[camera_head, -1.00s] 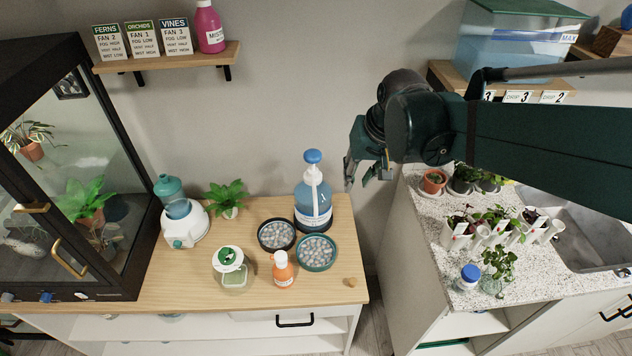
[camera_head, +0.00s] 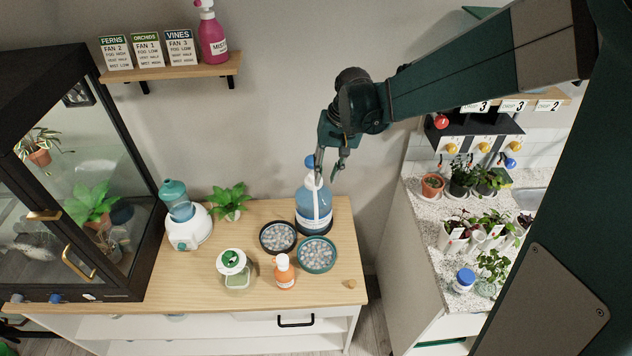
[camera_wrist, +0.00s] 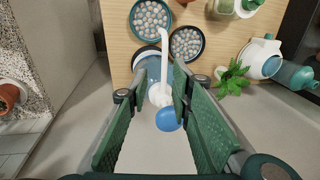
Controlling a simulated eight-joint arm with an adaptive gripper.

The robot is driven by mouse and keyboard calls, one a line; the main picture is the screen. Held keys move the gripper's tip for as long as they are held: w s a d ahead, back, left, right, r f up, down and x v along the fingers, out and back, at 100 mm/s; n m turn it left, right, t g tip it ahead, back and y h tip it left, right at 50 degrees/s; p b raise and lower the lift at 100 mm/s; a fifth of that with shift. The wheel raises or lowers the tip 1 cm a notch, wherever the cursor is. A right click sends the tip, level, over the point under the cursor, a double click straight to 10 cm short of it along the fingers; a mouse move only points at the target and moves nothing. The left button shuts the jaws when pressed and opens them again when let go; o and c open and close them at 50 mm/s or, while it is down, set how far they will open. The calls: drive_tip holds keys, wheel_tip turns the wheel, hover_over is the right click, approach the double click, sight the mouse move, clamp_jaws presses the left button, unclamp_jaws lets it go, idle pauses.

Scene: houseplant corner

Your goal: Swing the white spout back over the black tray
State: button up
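The white spout (camera_head: 317,204) sits on the blue pump bottle (camera_head: 303,207) and hangs towards the front of the wooden counter. In the wrist view the spout (camera_wrist: 164,55) points up the picture, its tip near the gap between the black tray (camera_wrist: 203,50) and the teal-rimmed tray (camera_wrist: 133,27). The black tray (camera_head: 279,252) stands left of the bottle in the head view. My gripper (camera_head: 326,176) is open at the bottle's top, beside the blue knob (camera_wrist: 168,120). In the wrist view its fingers (camera_wrist: 160,88) lie on both sides of the spout, apparently empty.
The teal-rimmed tray (camera_head: 318,271) holds grey pebbles, as does the black one. An orange bottle (camera_head: 284,273), a green-lidded jar (camera_head: 234,270), a fern (camera_head: 229,201) and a white-and-teal device (camera_head: 187,228) stand nearby. A glass cabinet (camera_head: 110,170) is at left.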

sight(315, 195)
drive_tip(key=shift+w+a+f, duration=0.65)
drive_tip(key=shift+w+f, duration=0.05)
drive_tip(key=shift+f, duration=0.05)
drive_tip(key=shift+f, duration=0.15)
drive_tip(key=shift+a+f+p, duration=0.1)
drive_tip(key=shift+a+f, duration=0.15)
drive_tip(key=shift+f, duration=1)
drive_tip(key=shift+a+f+p, duration=0.15)
drive_tip(key=shift+a+f, duration=0.1)
drive_tip(key=shift+f, duration=0.95)
drive_tip(key=shift+a+f+p, duration=0.1)
drive_tip(key=shift+a+f, duration=0.15)
drive_tip(key=shift+f, duration=1)
clamp_jaws()
